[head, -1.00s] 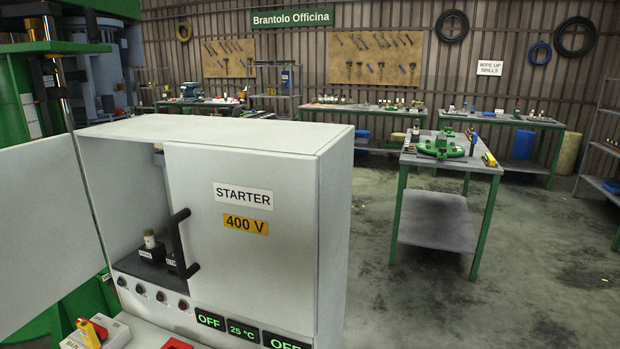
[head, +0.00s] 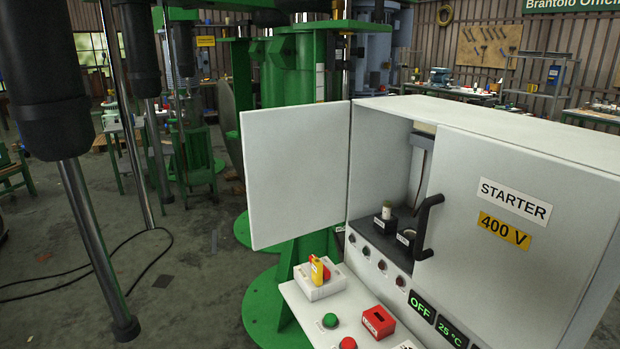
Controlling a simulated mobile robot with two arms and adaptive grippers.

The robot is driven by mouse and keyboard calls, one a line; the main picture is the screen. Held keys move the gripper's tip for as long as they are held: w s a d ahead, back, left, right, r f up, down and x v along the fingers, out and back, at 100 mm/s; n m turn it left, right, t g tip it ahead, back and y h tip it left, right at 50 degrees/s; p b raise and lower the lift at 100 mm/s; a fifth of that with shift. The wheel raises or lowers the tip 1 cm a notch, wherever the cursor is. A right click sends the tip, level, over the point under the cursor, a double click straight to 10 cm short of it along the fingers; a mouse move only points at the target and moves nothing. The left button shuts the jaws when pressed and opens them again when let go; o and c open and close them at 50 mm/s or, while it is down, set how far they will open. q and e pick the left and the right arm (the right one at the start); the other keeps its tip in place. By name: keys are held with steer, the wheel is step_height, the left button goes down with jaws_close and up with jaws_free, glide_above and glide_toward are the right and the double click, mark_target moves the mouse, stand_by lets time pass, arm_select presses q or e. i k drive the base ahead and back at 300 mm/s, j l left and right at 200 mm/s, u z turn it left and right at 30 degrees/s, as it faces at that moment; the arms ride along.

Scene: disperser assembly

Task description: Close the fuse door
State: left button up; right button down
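A white electrical cabinet (head: 470,112) stands at the right in the head view. Its plain left door (head: 295,172) is swung wide open to the left. The right door panel (head: 520,255) carries a STARTER label, a 400 V label and a black handle (head: 424,227) at its left edge; it sits across the cabinet front. Through the opening beside it I see a fuse-like cylinder (head: 386,210) upright on a dark block, and a second labelled block (head: 408,237) with a round socket, partly behind the handle. Neither of my grippers is in view.
Below the cabinet, a panel holds a red-and-yellow switch (head: 319,270), a green button (head: 330,321) and a red block (head: 378,322). A green machine (head: 300,70) stands behind the open door. Black cylinders with metal rods (head: 62,80) hang at left.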

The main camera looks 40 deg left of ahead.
mark_target(296, 158)
steer(key=j, duration=1.05)
steer(key=k+j, duration=0.1)
steer(key=j, duration=0.95)
steer(key=k+j, duration=0.1)
steer(key=j, duration=0.9)
steer(key=j+z, duration=0.1)
steer(key=j, duration=0.4)
steer(key=k+j+z, duration=0.1)
steer(key=j, duration=0.35)
steer(key=k+j+z, duration=0.1)
steer(key=j, duration=0.4)
steer(key=j+z, duration=0.1)
steer(key=j, duration=0.35)
steer(key=k+j+z, duration=0.1)
steer(key=j, duration=0.35)
steer(key=k+j+z, duration=0.1)
steer(key=j, duration=0.35)
steer(key=k+z, duration=0.1)
steer(key=z, duration=0.45)
